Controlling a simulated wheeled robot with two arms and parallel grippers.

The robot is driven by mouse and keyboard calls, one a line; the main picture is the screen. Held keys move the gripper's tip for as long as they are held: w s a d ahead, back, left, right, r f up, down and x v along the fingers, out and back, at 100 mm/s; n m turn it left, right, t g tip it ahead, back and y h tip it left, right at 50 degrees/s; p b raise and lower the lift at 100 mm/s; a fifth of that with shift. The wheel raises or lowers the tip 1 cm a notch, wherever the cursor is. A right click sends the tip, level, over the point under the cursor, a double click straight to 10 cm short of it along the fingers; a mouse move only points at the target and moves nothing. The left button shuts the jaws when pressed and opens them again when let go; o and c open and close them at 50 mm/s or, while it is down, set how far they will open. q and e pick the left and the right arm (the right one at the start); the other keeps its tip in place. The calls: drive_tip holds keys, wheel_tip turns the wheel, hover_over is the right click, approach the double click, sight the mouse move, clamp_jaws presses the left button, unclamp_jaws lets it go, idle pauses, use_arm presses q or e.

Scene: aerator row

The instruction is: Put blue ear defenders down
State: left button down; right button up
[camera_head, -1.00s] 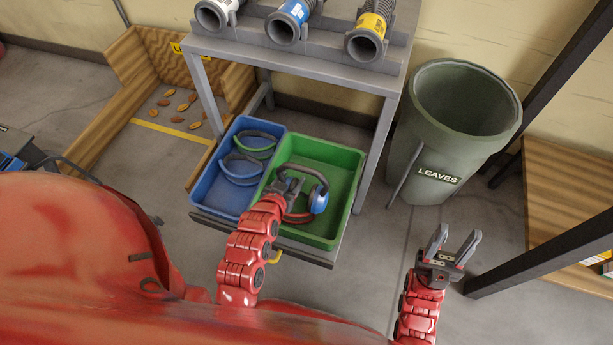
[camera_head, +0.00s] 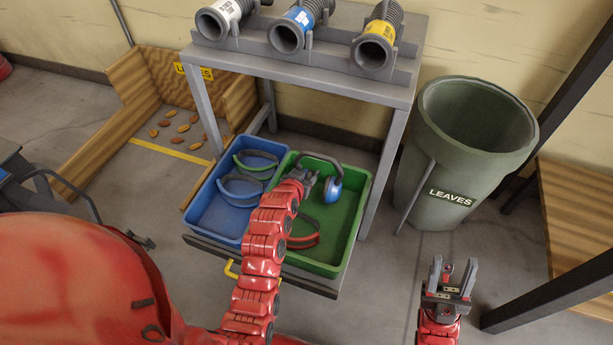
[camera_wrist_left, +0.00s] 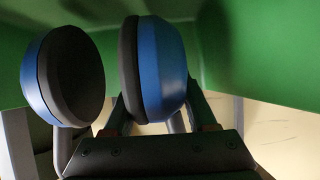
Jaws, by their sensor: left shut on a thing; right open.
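The blue ear defenders (camera_head: 333,187) have blue cups with black pads and a dark headband. My left gripper (camera_head: 306,178) is shut on them, over the green tray (camera_head: 349,215). In the left wrist view both blue cups (camera_wrist_left: 160,70) fill the upper middle, with one cup between the fingers and green tray walls behind. I cannot tell whether the ear defenders touch the tray floor. My right gripper (camera_head: 452,276) is open and empty, over the floor at the lower right.
A red-banded item (camera_head: 303,232) lies in the green tray. The blue tray (camera_head: 212,214) beside it holds green- and blue-banded items. Above are a grey bench (camera_head: 290,68) and its legs. A green leaves bin (camera_head: 455,150) stands right.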

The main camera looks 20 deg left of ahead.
use_arm(q)
drive_tip(key=shift+r, duration=0.2)
drive_tip(key=shift+f, duration=0.3)
drive_tip(key=shift+f, duration=0.3)
drive_tip(key=shift+c, duration=1)
unclamp_jaws()
